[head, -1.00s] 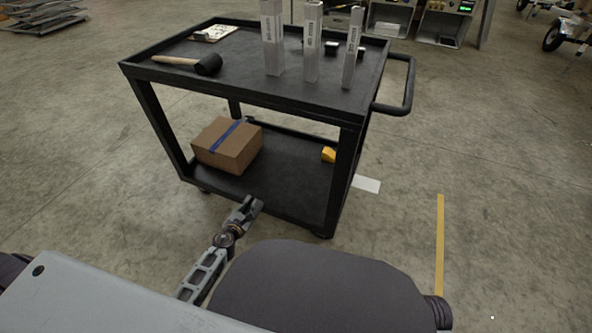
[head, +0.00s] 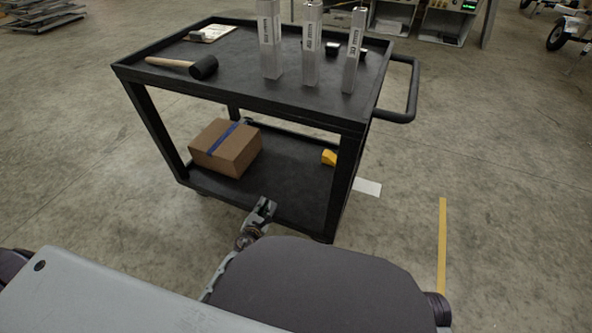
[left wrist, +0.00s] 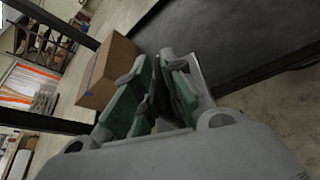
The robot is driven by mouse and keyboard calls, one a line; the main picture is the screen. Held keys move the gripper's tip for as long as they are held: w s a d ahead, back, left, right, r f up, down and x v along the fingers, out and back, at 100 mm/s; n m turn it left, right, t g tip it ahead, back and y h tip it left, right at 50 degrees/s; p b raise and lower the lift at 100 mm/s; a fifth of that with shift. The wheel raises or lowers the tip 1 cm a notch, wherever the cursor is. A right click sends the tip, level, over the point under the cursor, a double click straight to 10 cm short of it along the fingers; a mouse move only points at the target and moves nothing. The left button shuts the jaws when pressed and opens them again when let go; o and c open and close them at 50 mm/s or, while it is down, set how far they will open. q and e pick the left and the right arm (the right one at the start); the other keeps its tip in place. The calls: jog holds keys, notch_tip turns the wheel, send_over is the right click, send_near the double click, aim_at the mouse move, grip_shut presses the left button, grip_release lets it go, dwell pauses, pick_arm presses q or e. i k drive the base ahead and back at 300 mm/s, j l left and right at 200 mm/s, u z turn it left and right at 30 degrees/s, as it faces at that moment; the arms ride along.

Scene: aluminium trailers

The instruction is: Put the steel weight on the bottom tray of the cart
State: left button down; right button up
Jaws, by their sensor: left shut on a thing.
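The black cart has a bottom tray (head: 290,182) that is mostly bare; it also shows in the left wrist view (left wrist: 235,40). My left gripper (head: 265,208) is at the near edge of this tray. In the left wrist view its green-padded fingers (left wrist: 152,92) are shut on a small dark thing, mostly hidden between them. It is probably the steel weight, but its shape cannot be made out. I cannot tell whether it touches the tray. My right gripper is not in view.
A cardboard box (head: 225,147) with blue tape sits at the tray's left, and a yellow thing (head: 329,157) at its right. The top tray (head: 235,85) carries a mallet (head: 203,67), a clipboard (head: 210,33) and metal bars (head: 311,50). The tray's middle is free.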

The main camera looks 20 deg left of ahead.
aim_at(279, 185)
jog(key=i+j, duration=0.15)
jog(key=i, duration=0.7)
